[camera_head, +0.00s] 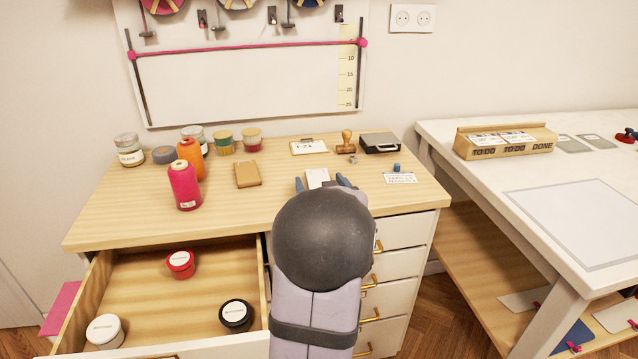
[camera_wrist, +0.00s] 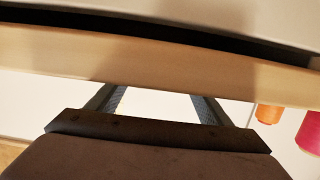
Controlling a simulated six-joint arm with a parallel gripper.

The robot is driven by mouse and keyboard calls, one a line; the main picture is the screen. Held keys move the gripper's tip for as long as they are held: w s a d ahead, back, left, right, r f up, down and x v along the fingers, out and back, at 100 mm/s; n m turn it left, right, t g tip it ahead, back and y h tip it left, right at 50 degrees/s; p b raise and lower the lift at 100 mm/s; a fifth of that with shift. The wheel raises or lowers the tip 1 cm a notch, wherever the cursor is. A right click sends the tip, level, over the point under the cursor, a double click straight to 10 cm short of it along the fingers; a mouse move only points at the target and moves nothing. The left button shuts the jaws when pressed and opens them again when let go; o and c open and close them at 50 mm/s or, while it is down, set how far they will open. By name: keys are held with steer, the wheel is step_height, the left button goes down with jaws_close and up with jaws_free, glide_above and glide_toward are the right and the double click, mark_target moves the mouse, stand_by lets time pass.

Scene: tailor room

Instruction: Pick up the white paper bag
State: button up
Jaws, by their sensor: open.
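A small flat white item (camera_head: 317,176), which looks like the white paper bag, lies on the wooden desk top (camera_head: 220,217). My arm hides its near part in the head view. My gripper (camera_head: 321,183) is over the desk with its two blue-grey fingertips apart, one on each side of the white item in that view. I cannot tell how high the fingertips are above the desk. In the wrist view my gripper (camera_wrist: 160,98) is open, with only a pale surface between the fingers; I cannot make out the bag there.
Pink (camera_head: 184,187) and orange (camera_head: 191,157) thread spools stand left of my gripper, near a brown packet (camera_head: 248,174). A wooden stamp (camera_head: 346,142) and dark box (camera_head: 380,143) are behind right. An open drawer (camera_head: 150,297) holds several jars. A white table (camera_head: 480,160) stands right.

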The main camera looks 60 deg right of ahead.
mark_target(320, 184)
steer(key=c, duration=1.2)
steer(key=shift+o, duration=0.2)
steer(key=shift+r, duration=0.1)
step_height(320, 184, up, 10)
steer(key=p, duration=0.3)
